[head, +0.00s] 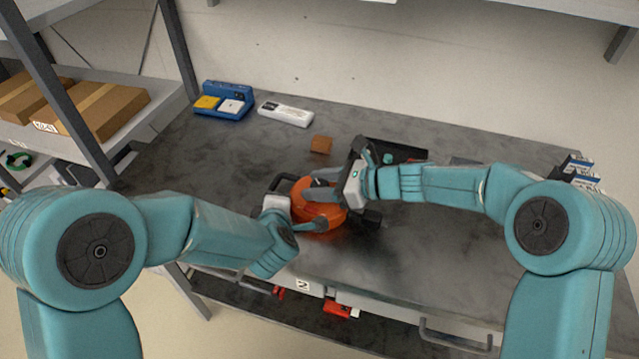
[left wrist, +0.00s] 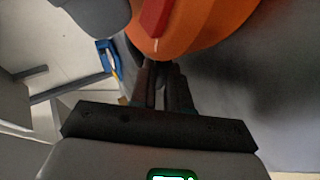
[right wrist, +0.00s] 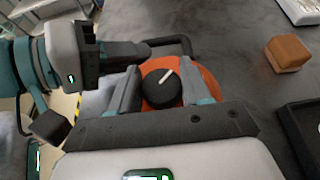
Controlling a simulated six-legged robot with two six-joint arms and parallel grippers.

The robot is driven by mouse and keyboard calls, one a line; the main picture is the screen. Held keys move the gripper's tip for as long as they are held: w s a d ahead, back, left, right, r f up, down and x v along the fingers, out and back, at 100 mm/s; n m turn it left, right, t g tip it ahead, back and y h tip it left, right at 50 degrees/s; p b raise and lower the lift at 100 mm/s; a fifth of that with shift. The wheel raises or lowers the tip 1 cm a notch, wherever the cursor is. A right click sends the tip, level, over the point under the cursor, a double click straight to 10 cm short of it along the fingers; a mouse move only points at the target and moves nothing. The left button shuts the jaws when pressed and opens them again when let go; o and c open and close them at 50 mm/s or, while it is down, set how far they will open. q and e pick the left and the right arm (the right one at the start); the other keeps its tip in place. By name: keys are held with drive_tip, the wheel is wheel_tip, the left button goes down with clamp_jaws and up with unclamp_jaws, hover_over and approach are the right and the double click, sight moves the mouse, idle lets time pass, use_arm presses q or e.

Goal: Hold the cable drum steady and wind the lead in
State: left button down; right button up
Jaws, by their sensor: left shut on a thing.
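The orange cable drum (head: 325,217) stands near the middle front of the grey bench, with a dark frame bar (right wrist: 180,42) beside it. A black knob (right wrist: 162,90) with a white mark sits on its face. My left gripper (head: 292,222) is at the drum's near left. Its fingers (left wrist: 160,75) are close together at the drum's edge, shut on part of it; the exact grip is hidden. My right gripper (head: 335,190) is over the drum. Its fingers (right wrist: 160,80) are apart, one on each side of the knob; contact is unclear. I cannot make out the lead.
A brown block (head: 321,144) and a black tray (head: 410,145) lie behind the drum. A blue case (head: 224,103) and a white box (head: 285,111) stand at the back left. Small boxes (head: 577,172) are at the right end. The bench's right front is clear.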

drive_tip(key=shift+c, duration=1)
drive_tip(key=shift+r+m+t, duration=0.1)
drive_tip(key=shift+m+t, duration=0.3)
drive_tip(key=shift+a+r+m+t+h, duration=0.1)
drive_tip(key=shift+m+t+h, duration=1.1)
drive_tip(key=shift+m+t, duration=0.5)
drive_tip(key=shift+m+t+h, duration=0.6)
drive_tip(key=shift+m+t, duration=0.1)
drive_tip(key=shift+m, duration=0.1)
drive_tip(key=shift+m+h, duration=0.3)
drive_tip(key=o, duration=0.7)
